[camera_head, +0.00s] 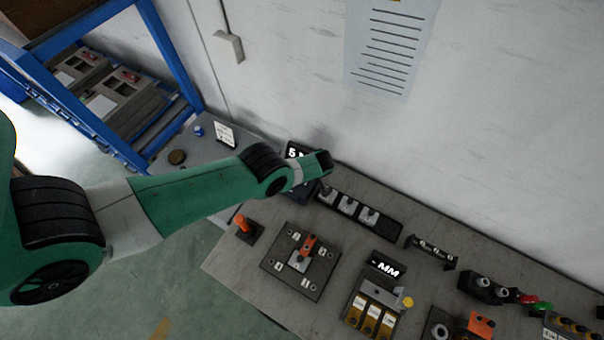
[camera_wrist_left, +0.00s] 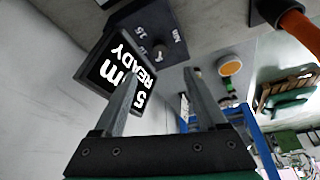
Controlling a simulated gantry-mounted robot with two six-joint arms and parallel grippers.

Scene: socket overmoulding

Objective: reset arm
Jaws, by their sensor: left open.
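My left arm (camera_head: 190,195) reaches in from the left in the head view, stretched over the back left of the bench near the wall. Its wrist covers part of a dark display box (camera_head: 297,150). In the left wrist view my left gripper (camera_wrist_left: 162,78) is open, with nothing seen between its two fingers. The display box (camera_wrist_left: 160,28) fills the upper left there, with a lit screen (camera_wrist_left: 122,72) reading "5", "m" and "READY" and a small knob. The left finger overlaps the screen; contact cannot be told. My right gripper is not in view.
The grey bench (camera_head: 222,262) holds a fixture plate (camera_head: 290,283), an orange-handled lever (camera_head: 244,226), a row of sockets (camera_head: 347,206), a second display (camera_head: 386,268) and a yellow-block fixture (camera_head: 370,318). A blue rack (camera_head: 165,45) stands back left. The wall (camera_head: 290,80) is close behind.

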